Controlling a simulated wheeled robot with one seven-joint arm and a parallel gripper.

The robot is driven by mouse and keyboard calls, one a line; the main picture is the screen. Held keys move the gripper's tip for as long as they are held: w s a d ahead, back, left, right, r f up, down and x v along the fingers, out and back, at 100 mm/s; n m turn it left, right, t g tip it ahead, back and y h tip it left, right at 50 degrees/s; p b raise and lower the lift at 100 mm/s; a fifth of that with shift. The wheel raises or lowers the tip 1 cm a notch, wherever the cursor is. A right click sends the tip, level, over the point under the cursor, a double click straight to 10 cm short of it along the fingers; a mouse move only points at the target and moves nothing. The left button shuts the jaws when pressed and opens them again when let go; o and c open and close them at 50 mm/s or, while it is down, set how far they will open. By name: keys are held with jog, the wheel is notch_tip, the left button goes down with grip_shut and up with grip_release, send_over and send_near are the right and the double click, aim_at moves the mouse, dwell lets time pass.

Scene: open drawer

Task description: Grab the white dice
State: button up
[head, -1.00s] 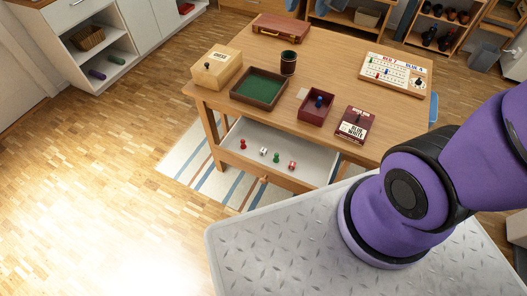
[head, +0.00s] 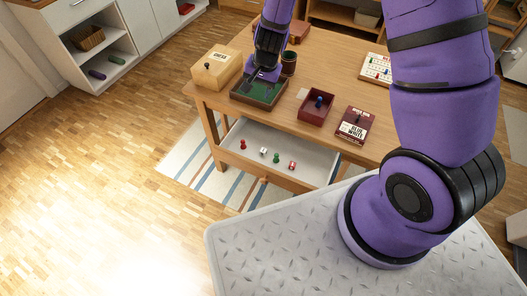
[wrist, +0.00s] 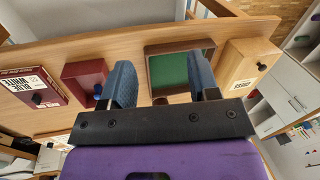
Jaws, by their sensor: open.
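The white die (head: 263,152) lies in the open drawer (head: 313,160) at the front of the wooden table. It sits between a red pawn (head: 243,144) on its left and a green pawn (head: 276,158) on its right. My gripper (head: 256,82) is above the table top, over the green-lined dice tray, behind the drawer and well apart from the die. In the wrist view my gripper (wrist: 163,78) shows two blue fingers spread apart with nothing between them. I cannot make out the white die in the wrist view.
A red die (head: 292,165) lies right of the green pawn. On the table stand a wooden box (head: 215,68), the green-lined tray (head: 264,104), a dark cup (head: 289,58), a dark red box with a blue pawn (head: 315,115) and a card box (head: 355,127). The drawer is open above.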

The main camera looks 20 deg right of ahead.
jog(key=s+f+m+g+h, duration=0.1)
jog(key=s+f, duration=0.1)
jog(key=f, duration=0.7)
jog(key=s+f+m+g+h, duration=0.1)
jog(key=s+f, duration=0.1)
jog(key=f, duration=0.7)
send_over(263, 152)
jog(key=f, duration=0.5)
jog(key=shift+d+f, duration=0.2)
jog(key=shift+f, duration=0.05)
jog(key=shift+w+a+f, duration=0.1)
jog(key=shift+a+f, duration=0.05)
jog(key=shift+f, duration=1.2)
jog(key=shift+w+a+f, duration=0.1)
jog(key=shift+f, duration=1.25)
jog(key=c, duration=1)
jog(key=shift+r, duration=0.1)
